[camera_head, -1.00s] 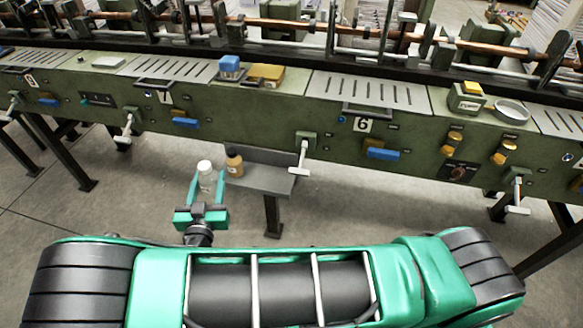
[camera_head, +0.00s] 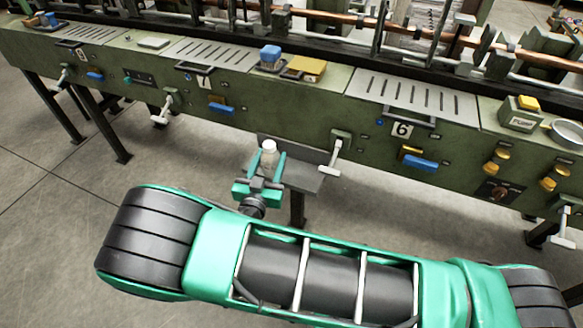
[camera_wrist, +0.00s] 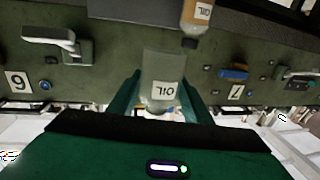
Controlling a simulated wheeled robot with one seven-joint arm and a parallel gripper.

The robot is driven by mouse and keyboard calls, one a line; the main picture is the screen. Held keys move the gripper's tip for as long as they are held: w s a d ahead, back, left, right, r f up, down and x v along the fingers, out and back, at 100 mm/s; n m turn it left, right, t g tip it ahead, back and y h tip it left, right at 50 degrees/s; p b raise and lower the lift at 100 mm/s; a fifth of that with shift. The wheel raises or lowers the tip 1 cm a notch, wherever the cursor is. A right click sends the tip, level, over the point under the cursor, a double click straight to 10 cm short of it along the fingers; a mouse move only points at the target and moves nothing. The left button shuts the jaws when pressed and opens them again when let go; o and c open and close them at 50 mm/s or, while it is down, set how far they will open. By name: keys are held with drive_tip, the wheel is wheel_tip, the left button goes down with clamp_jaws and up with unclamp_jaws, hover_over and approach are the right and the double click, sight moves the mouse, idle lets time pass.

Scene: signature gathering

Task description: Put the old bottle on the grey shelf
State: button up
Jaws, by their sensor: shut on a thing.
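My gripper (camera_head: 266,172) is shut on a clear, pale bottle (camera_head: 269,158) with a white cap. In the wrist view the bottle (camera_wrist: 162,75) shows upside down between the fingers, with a white OIL label. The grey shelf (camera_head: 307,178) is a small ledge low on the green machine's front. In the head view the held bottle is in front of the shelf's left part; whether it touches the shelf I cannot tell. A brown bottle (camera_wrist: 197,14) with an OIL label shows at the wrist view's top, beside the shelf's grey surface (camera_wrist: 130,9). In the head view it is hidden.
The long green machine (camera_head: 240,112) runs across behind the shelf. A white-handled lever (camera_head: 334,158) sticks out just right of the shelf. The shelf's right part looks bare. Dark machine legs (camera_head: 105,130) stand at the left, with open concrete floor in front.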

drive_tip(key=w+d+f, duration=0.4)
drive_tip(key=w, duration=0.1)
drive_tip(key=w+d+f, duration=0.2)
drive_tip(key=w, duration=0.1)
drive_tip(key=shift+w+d+f, duration=0.15)
drive_tip(key=shift+f, duration=2.05)
drive_tip(key=shift+f, duration=0.1)
drive_tip(key=o, duration=1)
drive_tip(key=shift+c, duration=0.2)
drive_tip(key=shift+o, duration=0.3)
drive_tip(key=s+a, duration=0.2)
drive_tip(key=s, duration=0.9)
drive_tip(key=shift+s, duration=0.4)
